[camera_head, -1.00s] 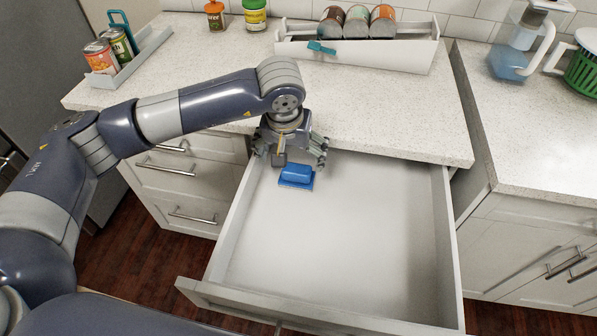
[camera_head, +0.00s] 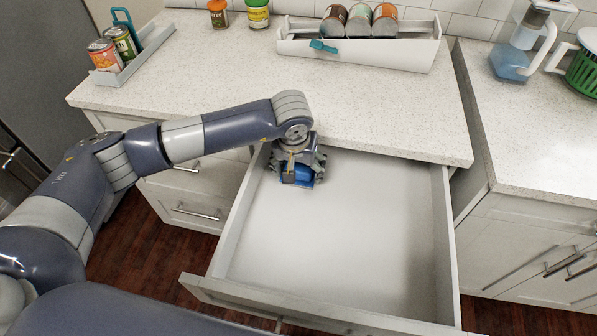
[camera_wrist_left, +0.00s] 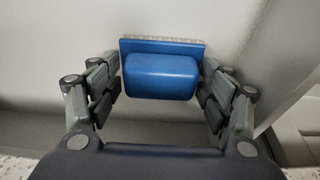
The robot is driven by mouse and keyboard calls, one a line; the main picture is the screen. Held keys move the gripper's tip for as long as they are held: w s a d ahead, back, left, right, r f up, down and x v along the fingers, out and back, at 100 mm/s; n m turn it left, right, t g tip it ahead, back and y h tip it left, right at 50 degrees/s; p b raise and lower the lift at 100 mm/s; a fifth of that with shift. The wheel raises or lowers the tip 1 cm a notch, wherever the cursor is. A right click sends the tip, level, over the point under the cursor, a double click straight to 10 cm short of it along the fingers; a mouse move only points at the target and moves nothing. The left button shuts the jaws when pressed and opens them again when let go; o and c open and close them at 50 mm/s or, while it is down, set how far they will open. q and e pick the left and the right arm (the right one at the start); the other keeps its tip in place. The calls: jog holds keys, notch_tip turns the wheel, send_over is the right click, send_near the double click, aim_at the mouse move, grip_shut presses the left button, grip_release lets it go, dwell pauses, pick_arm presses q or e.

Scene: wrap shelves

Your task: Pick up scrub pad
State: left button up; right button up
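The scrub pad (camera_head: 304,174) is a blue block with a rounded handle and a thin grey layer along one edge. It lies in the back left corner area of the open drawer (camera_head: 340,240). My left gripper (camera_head: 298,180) is down in the drawer over the pad, partly hiding it in the head view. In the left wrist view the pad (camera_wrist_left: 160,75) sits between the two spread fingers (camera_wrist_left: 161,85), one on each side, very close to its ends. The fingers look open around it, without a clear grip. My right gripper is not in view.
The drawer's side walls and the counter edge (camera_head: 400,148) are close around my left gripper. The rest of the drawer floor is bare. On the counter stand a white rack with cans (camera_head: 360,48), a grey tray with cans (camera_head: 132,62) and two jars.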

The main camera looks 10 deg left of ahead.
aim_at(299, 166)
pick_arm(q)
jog(key=shift+c, duration=1.3)
jog(key=shift+r, duration=0.1)
jog(key=shift+w+r, duration=0.1)
jog(key=shift+r, duration=0.45)
notch_tip(299, 166, up, 3)
jog(key=shift+f+p, duration=0.1)
jog(key=shift+p, duration=0.6)
jog(key=s+d, duration=0.1)
jog(key=s, duration=0.4)
jog(key=s+d+b, duration=0.1)
jog(key=s+d, duration=0.1)
jog(key=s, duration=0.3)
jog(key=s+d+r, duration=0.1)
jog(key=s+d, duration=0.1)
jog(key=s, duration=0.3)
jog(key=shift+s+b, duration=0.2)
jog(key=shift+b, duration=0.15)
